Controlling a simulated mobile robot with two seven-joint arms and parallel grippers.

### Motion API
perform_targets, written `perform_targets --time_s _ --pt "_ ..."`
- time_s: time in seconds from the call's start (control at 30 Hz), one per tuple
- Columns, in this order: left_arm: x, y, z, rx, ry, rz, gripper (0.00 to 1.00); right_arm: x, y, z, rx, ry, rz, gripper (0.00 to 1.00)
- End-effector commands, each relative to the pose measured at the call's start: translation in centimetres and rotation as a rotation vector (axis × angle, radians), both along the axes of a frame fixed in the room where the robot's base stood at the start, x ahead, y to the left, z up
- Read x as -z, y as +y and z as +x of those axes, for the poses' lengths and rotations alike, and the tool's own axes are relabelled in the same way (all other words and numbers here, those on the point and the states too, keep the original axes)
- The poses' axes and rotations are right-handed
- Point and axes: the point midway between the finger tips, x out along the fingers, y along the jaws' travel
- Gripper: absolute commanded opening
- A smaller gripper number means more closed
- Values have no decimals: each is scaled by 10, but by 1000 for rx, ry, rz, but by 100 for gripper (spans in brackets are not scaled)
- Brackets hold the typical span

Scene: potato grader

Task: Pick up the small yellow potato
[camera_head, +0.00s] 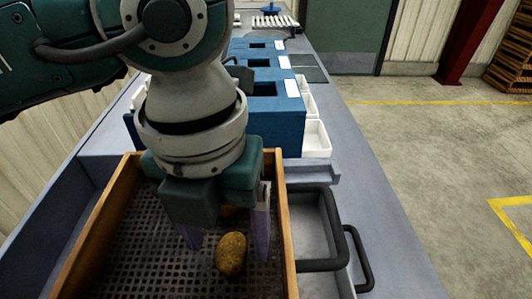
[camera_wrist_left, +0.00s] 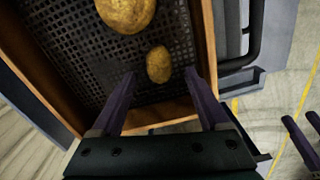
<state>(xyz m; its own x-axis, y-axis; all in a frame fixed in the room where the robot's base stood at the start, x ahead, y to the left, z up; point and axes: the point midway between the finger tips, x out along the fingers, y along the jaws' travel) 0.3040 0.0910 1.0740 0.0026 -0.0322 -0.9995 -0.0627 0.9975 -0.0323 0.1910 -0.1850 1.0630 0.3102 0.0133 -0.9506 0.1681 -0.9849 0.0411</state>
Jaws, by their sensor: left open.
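The small yellow potato (camera_wrist_left: 159,65) lies on the perforated tray floor. In the head view the potato (camera_head: 230,211) is partly hidden behind my left gripper. A larger yellow-brown potato (camera_head: 231,253) lies nearer the head camera, and it also shows at the top of the wrist view (camera_wrist_left: 126,14). My left gripper (camera_head: 228,240) points down into the tray, open, with nothing held. In the wrist view its two purple fingers (camera_wrist_left: 159,75) stand either side of the small potato, apart from it.
The tray (camera_head: 283,225) has wooden walls close around the left gripper. Black handles (camera_head: 340,228) stand to its right. A blue box unit (camera_head: 275,128) with white bins (camera_head: 317,137) stands behind.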

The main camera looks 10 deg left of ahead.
Motion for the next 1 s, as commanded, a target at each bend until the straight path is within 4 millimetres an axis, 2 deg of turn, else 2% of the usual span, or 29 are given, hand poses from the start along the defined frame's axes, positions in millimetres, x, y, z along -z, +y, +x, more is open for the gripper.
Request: perform_targets --time_s 0.17,0.4,1.0 --pt "20 -1 -1 1 2 -1 78 -2 0 0 1 1 2 50" --pt "22 -1 0 1 1 -2 78 -2 2 0 4 2 7 50" --pt "21 -1 0 0 0 -2 11 -1 3 -1 4 5 9 50"
